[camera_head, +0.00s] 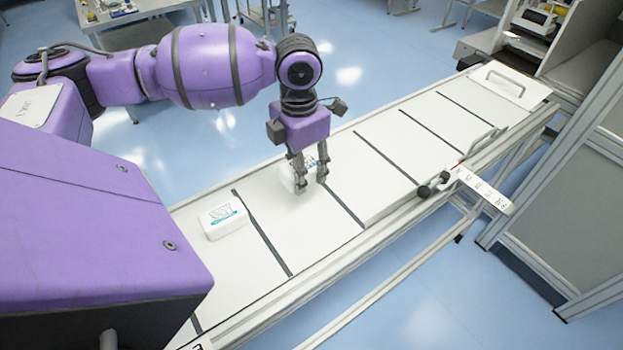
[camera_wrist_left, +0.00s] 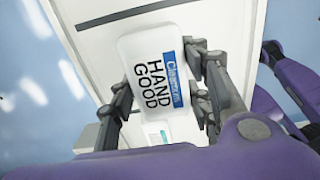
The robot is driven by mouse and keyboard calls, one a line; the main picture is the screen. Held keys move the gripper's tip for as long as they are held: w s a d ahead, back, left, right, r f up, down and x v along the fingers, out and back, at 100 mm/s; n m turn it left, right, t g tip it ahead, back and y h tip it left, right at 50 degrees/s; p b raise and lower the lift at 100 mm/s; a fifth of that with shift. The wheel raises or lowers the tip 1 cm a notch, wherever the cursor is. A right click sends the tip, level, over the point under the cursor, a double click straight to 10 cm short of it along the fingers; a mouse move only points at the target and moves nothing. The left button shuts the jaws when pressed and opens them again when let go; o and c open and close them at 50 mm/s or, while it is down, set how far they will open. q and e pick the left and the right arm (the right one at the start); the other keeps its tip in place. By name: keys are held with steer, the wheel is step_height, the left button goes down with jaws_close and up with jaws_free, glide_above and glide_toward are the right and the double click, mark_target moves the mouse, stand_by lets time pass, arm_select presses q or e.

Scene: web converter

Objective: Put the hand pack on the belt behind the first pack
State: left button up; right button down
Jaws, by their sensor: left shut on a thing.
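The hand pack (camera_wrist_left: 152,75) is a white pack with "HAND GOOD" print and a blue label; in the head view it shows partly (camera_head: 292,176) behind the fingers. My left gripper (camera_head: 309,187) is shut on it, with a finger on each side, over the belt. I cannot tell whether the pack touches the belt. The white belt (camera_head: 345,192) is split by dark cross lines. Another white pack (camera_head: 223,219), with a teal stripe, lies on the belt one section to the left; a pack with a teal stripe also shows in the left wrist view (camera_wrist_left: 157,135). My right gripper is not in view.
A metal rail with black knobs (camera_head: 433,185) and a numbered scale (camera_head: 482,189) runs along the belt's near side. A grey-framed cabinet (camera_head: 575,190) stands at the right. The belt sections right of my gripper are clear.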

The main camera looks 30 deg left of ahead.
mark_target(312, 154)
arm_select(q)
steer(key=w+f, duration=0.1)
steer(key=f, duration=0.1)
steer(key=w+f, duration=0.2)
steer(key=shift+w+f, duration=0.4)
steer(key=shift+f, duration=1.5)
steer(key=shift+f, duration=0.1)
steer(key=o, duration=1.3)
steer(key=shift+f, duration=0.1)
steer(key=shift+c, duration=0.2)
step_height(312, 154, up, 12)
steer(key=shift+r, duration=0.2)
